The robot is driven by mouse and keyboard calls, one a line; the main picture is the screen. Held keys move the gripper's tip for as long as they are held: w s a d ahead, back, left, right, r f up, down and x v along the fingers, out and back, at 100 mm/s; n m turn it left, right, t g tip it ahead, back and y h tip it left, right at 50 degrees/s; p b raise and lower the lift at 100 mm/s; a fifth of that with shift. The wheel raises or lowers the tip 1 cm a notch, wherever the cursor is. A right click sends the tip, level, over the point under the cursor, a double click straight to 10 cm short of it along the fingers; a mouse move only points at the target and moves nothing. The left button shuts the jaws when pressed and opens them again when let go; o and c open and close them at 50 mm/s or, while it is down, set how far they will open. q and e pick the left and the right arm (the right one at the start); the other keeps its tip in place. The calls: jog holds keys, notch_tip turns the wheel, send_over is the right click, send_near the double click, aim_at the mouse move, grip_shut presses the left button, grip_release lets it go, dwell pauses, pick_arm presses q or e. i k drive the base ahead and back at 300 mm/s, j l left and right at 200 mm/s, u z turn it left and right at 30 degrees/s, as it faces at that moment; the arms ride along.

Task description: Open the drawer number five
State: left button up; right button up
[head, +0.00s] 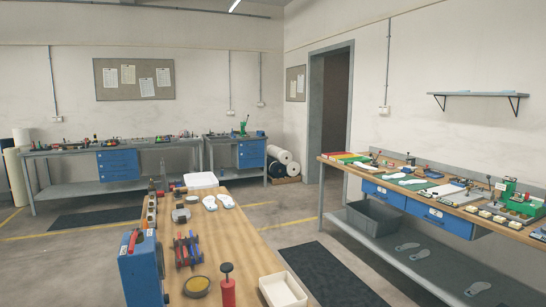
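No drawer number can be read at this size, so I cannot tell which one is number five. Two blue drawers sit side by side under the right workbench: a left one (383,194) and a right one (439,218). Both look shut. A stack of blue drawers (118,165) hangs under the back left bench. A blue drawer unit (251,154) is under the back middle bench. These also look shut. Neither of my grippers shows in the head view.
A wooden table (252,262) stands close in front, bearing a blue case (140,270), a red bottle (227,290) and a white tray (283,290). A grey bin (374,217) stands on the right bench's lower shelf. Floor with a dark mat (330,275) lies between table and right bench.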

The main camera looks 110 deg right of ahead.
aim_at(255, 152)
jog(key=z, duration=3.55)
jog(key=i+l+z, duration=0.3)
jog(key=l+z, duration=0.15)
jog(key=i+l+z, duration=0.65)
jog(key=z, duration=0.2)
jog(key=i+z, duration=0.45)
jog(key=i+u, duration=0.4)
jog(key=i, duration=0.2)
jog(key=i+l+u, duration=0.4)
jog(key=i, duration=0.15)
jog(key=i+j+u, duration=0.15)
jog(key=i+u, duration=1.4)
jog(key=i, duration=0.95)
